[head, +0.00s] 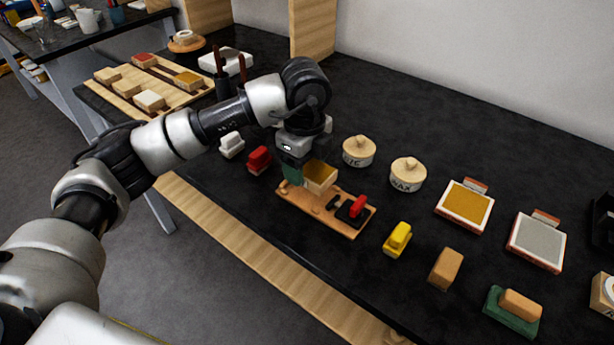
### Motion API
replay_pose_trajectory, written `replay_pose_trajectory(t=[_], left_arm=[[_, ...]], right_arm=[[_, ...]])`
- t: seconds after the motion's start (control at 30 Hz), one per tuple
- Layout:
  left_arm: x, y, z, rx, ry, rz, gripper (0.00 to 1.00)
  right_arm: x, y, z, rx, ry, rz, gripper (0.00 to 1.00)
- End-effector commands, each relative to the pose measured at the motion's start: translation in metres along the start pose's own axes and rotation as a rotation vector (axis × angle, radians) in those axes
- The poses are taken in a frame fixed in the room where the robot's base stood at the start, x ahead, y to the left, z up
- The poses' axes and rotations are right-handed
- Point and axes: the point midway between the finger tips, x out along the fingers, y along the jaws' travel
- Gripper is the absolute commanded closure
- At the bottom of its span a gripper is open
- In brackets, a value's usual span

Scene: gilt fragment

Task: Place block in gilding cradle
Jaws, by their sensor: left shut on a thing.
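My left gripper (302,172) reaches in over the middle of the dark table and points down. It is shut on a small wooden block (321,178) with a golden-yellow upper face. The block is tilted and sits over the back left part of a wooden board (328,224), which looks like the gilding cradle. The board carries dark pieces and a red-handled black part (355,208) at its right end. I cannot tell whether the block touches the board. A green piece beside the block is partly hidden by the gripper. My right gripper is not in view.
A red block (259,160) and a white one (231,145) stand left of the board; a yellow one (397,240) stands right. Gold (465,206) and silver (537,242) trays lie farther right. A wooden rack (115,99) holds several blocks.

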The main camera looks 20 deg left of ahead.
Motion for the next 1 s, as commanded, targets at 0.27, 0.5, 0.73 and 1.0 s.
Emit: replay_pose_trajectory(t=[0.27,0.5,0.73,1.0], left_arm=[[0.023,-0.004,-0.001,-0.001,0.0,0.004,0.65],[0.043,-0.005,-0.001,0.0,0.0,-0.001,0.65],[0.046,-0.004,-0.001,0.0,0.0,0.0,0.65],[0.046,-0.004,-0.001,0.0,0.0,0.0,0.15]], right_arm=[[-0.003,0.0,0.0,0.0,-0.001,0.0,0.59],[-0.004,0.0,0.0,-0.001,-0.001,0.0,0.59],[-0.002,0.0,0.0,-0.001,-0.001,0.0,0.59],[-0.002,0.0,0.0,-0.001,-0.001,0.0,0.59]])
